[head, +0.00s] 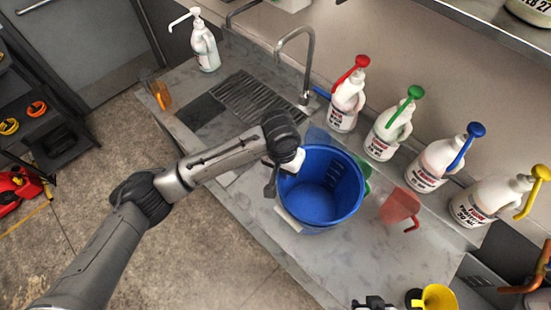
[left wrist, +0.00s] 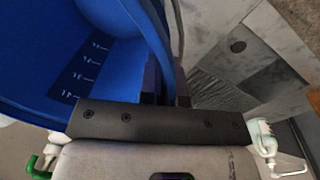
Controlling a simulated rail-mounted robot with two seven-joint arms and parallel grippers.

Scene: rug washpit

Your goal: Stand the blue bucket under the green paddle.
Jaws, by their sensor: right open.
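The blue bucket (head: 325,190) is upright over the grey counter, its open top facing up. My left gripper (head: 274,180) is at its left rim. In the left wrist view the bucket (left wrist: 95,50) shows its inside with level marks, and its wall runs between the close-set fingers of my left gripper (left wrist: 167,88). I cannot tell whether the bucket's base touches the counter. The green paddle (head: 413,94) tops a white bottle (head: 388,133) at the back, right of and behind the bucket. My right gripper (head: 374,302) shows only partly at the bottom edge, open.
White bottles with red (head: 350,73), blue (head: 470,140) and yellow (head: 536,188) paddles flank the green one. A clear red jug (head: 400,205) stands right of the bucket; a green item (head: 365,178) is partly hidden behind it. A tap (head: 308,65) and yellow funnel (head: 436,297) are nearby.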

